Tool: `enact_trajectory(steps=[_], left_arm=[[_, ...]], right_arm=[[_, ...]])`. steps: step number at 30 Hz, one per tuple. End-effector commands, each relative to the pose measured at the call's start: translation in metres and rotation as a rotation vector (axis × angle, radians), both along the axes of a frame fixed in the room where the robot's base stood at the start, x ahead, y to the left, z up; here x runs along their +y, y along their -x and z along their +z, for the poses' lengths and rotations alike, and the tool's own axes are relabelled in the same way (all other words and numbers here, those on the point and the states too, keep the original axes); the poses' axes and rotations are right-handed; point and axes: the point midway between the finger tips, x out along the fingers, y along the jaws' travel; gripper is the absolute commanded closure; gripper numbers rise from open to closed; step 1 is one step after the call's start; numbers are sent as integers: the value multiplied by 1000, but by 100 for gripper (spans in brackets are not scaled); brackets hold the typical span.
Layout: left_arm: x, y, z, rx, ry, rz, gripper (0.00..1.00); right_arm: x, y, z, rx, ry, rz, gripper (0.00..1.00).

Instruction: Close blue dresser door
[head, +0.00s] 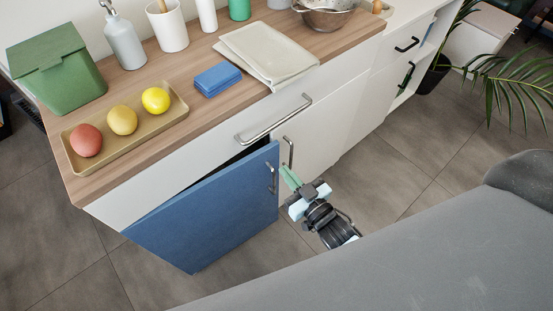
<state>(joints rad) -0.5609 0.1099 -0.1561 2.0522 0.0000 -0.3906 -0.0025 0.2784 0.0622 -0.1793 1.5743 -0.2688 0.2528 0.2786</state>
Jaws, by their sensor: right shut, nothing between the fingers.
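The blue dresser door (205,213) stands ajar under the wooden worktop. A dark gap shows above its top edge near its right, free end. Its short metal handle (271,177) is near that free edge. My right gripper (288,174) has green fingertips and is shut and empty. In the picture its fingertips are just right of the blue door's free edge and close to the handle (289,152) of the white door beside it. I cannot tell whether they touch anything. My left gripper is out of view.
The wooden worktop (205,100) above holds a tray (182,112) of fruit, a green bin (60,68), a blue box (217,78) and a folded cloth (268,52). A white drawer (200,165) is shut above the door. Grey floor in front is clear.

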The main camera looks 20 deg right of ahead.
Motion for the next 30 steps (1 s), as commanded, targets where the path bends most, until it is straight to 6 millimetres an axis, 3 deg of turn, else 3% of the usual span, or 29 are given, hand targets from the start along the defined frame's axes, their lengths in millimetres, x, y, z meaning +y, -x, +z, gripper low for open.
enact_trajectory(steps=[3,10,25,30], left_arm=[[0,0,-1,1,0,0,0],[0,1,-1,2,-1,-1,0],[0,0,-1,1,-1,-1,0],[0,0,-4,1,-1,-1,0]], right_arm=[[6,-22,1,-1,0,0,100],[12,-47,0,0,0,0,100],[14,-54,0,0,1,1,100],[3,-67,-1,-3,5,24,100]])
